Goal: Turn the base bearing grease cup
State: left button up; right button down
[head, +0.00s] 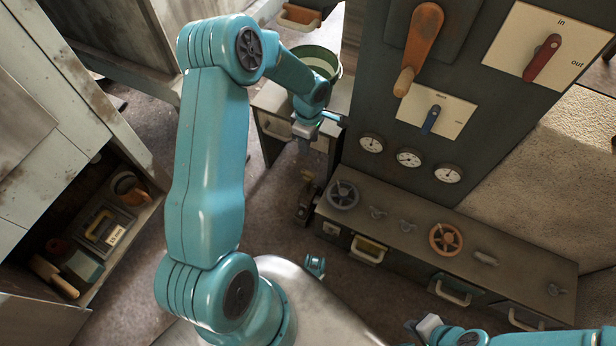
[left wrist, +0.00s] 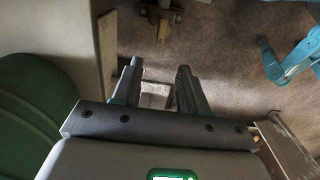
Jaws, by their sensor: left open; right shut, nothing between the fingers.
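I cannot pick out the base bearing grease cup with certainty. A small dark metal fitting (head: 306,200) stands low beside the left end of the long bench in the head view. A similar dark fitting (left wrist: 160,16) shows at the top of the left wrist view, beyond the fingertips. My left gripper (head: 304,129) is above and behind the fitting, near the small drawer cabinet. In the left wrist view its two fingers (left wrist: 158,76) are apart with nothing held between them. My right gripper (head: 424,327) is shut and empty at the bottom of the head view, in front of the bench.
The long bench (head: 400,238) carries a grey handwheel (head: 343,194), an orange handwheel (head: 445,239) and small valves. Above it stands a dark panel with gauges (head: 409,158) and levers. A green bucket (head: 320,60) stands behind my left arm. An open cupboard (head: 140,222) is at left.

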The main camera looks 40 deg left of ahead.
pick_arm(q)
jog(key=f+b, duration=0.1)
jog(key=f, duration=0.3)
jog(key=f+b, duration=0.1)
jog(key=f, duration=0.4)
jog(key=f+b, duration=0.2)
jog(key=f, duration=0.3)
jog(key=shift+s+d+f, duration=0.1)
jog(key=shift+s+f, duration=0.05)
jog(key=shift+s, duration=0.1)
jog(key=shift+f, duration=0.6)
grip_shut()
